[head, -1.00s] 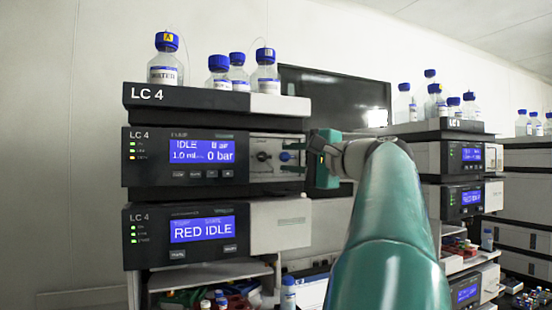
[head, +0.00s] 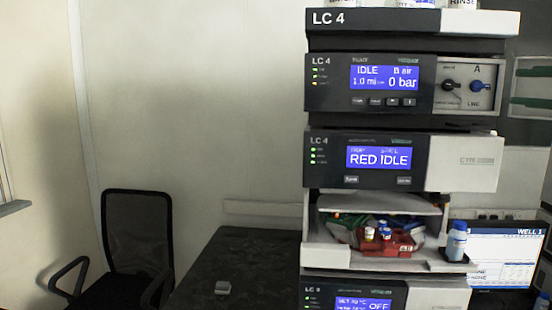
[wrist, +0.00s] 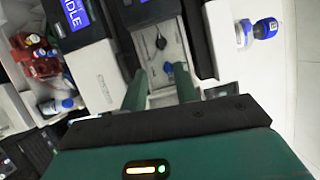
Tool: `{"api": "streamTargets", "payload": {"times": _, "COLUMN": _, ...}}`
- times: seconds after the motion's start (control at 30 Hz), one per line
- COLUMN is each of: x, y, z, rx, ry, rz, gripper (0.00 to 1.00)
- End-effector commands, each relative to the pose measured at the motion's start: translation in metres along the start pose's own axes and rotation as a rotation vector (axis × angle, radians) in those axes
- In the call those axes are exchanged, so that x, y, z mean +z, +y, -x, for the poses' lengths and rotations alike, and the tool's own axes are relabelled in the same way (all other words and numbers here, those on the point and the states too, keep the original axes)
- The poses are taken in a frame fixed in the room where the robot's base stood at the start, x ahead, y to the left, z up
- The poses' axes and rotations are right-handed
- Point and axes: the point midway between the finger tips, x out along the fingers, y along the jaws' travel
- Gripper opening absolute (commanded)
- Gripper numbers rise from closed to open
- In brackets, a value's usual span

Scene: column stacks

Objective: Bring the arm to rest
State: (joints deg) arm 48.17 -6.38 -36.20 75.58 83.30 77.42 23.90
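My gripper (wrist: 160,80) shows in the wrist view with its two green fingers apart and nothing held between them. Its fingers point toward the valve panel (wrist: 152,40) of the LC 4 stack, which has a black knob and a blue knob (wrist: 168,68). In the head view the gripper (head: 517,88) is at the right edge, beside the valve panel (head: 467,86); the rest of my arm is outside the picture. A gap shows there between fingers and panel.
The LC 4 stack (head: 340,100) stands right of centre, with an open shelf of small vials and a blue-capped bottle (head: 457,242). A monitor (head: 508,250) is at right. A black chair (head: 135,235) and dark table (head: 235,255) are at left. Blue-capped bottles (wrist: 265,28) show in the wrist view.

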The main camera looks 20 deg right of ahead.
Motion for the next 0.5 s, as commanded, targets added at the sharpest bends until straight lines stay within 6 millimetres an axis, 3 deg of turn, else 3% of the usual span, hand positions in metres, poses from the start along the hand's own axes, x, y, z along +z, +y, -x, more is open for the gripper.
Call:
{"api": "streamTargets", "payload": {"times": 0.17, "x": 0.006, "y": 0.010, "z": -0.008, "rx": 0.021, "ry": -0.014, "rz": -0.001, "gripper": 0.30}}
{"api": "streamTargets", "payload": {"times": 0.27, "x": 0.024, "y": 0.037, "z": -0.028, "rx": 0.081, "ry": -0.053, "rz": 0.006, "gripper": 0.30}}
{"api": "streamTargets", "payload": {"times": 0.37, "x": 0.057, "y": 0.081, "z": -0.055, "rx": 0.183, "ry": -0.118, "rz": 0.035, "gripper": 0.30}}
{"api": "streamTargets", "payload": {"times": 0.5, "x": 0.117, "y": 0.152, "z": -0.086, "rx": 0.348, "ry": -0.232, "rz": 0.130, "gripper": 0.30}}
